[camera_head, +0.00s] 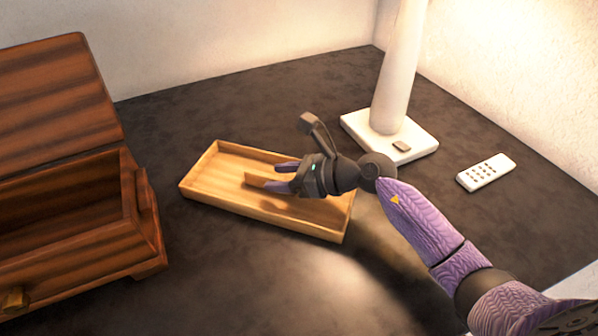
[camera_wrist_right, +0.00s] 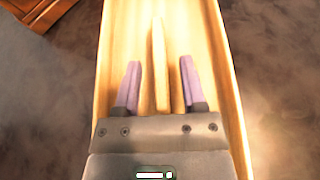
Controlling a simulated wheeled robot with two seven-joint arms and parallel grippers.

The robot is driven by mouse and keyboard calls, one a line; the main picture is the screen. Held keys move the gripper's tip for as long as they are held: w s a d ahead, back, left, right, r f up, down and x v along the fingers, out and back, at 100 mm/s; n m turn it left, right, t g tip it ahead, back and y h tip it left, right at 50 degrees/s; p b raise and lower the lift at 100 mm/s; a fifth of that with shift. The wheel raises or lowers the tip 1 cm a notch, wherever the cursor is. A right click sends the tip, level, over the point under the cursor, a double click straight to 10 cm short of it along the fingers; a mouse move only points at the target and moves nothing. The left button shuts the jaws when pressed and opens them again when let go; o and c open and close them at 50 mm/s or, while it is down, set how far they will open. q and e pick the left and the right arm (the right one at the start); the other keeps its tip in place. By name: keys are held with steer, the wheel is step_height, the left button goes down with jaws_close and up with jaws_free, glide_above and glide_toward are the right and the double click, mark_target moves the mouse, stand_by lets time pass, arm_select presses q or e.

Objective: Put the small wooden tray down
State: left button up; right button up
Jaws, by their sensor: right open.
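The small wooden tray (camera_head: 232,200) is pale and shallow, with a divider along its middle. It appears to rest flat on the dark tabletop, between the wooden box and the lamp. My right gripper (camera_head: 272,176) is over the tray, with its fingers on either side of the divider. In the right wrist view the two purple fingers (camera_wrist_right: 158,88) stand apart, with the tray's divider (camera_wrist_right: 159,55) between them and a gap on each side. The gripper hides part of the tray's middle and right. My left gripper is in neither view.
A dark wooden box (camera_head: 140,215) with a raised lid (camera_head: 50,90) stands at the left. A white lamp (camera_head: 400,70) on a square base stands behind the gripper. A white remote (camera_head: 486,172) lies at the right. The table (camera_head: 200,285) in front of the tray is bare.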

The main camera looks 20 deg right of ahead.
steer(key=p+v, duration=0.2)
steer(key=v, duration=0.9)
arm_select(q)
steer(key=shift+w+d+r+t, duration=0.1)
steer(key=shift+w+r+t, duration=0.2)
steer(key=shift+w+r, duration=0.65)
arm_select(e)
steer(key=shift+s+r, duration=0.1)
steer(key=shift+s, duration=0.05)
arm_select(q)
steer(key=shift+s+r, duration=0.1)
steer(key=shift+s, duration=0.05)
